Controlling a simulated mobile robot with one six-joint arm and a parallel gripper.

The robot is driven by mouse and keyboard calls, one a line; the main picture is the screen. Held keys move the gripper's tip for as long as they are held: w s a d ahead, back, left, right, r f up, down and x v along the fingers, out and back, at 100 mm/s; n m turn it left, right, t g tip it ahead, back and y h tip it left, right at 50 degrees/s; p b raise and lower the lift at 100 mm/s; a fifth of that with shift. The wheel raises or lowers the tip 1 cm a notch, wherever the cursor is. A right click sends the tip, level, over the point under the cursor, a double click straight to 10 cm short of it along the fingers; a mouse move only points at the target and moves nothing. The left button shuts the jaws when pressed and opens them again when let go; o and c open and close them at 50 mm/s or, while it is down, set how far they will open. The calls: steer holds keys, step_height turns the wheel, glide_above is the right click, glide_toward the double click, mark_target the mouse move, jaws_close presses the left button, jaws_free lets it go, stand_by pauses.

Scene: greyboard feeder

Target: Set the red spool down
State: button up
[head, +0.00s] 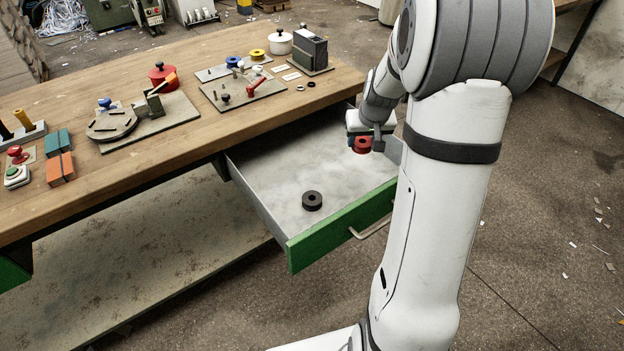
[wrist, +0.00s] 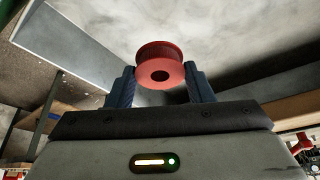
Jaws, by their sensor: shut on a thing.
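My gripper (head: 362,146) is shut on the red spool (head: 362,145), which is over the right part of the open drawer (head: 248,202). In the wrist view the red spool (wrist: 161,66) sits between the two blue-grey fingertips (wrist: 160,78), with its dark centre hole facing the camera. From these views I cannot tell whether the spool touches the drawer floor or hangs above it. My arm hides part of the drawer's right side in the head view.
A black spool (head: 312,201) lies on the drawer floor, left of and nearer than the red one. The rest of the floor looks clear. The drawer has a green front (head: 340,228) with a metal handle. Several fixtures stand on the wooden bench (head: 150,165).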

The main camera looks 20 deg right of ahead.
mark_target(358, 173)
steer(key=f+b, duration=0.2)
steer(key=f, duration=0.8)
steer(key=shift+d, duration=0.2)
steer(key=shift+f, duration=0.1)
steer(key=shift+f+b, duration=0.15)
steer(key=shift+b, duration=0.2)
steer(key=o, duration=0.9)
steer(key=shift+o, duration=0.2)
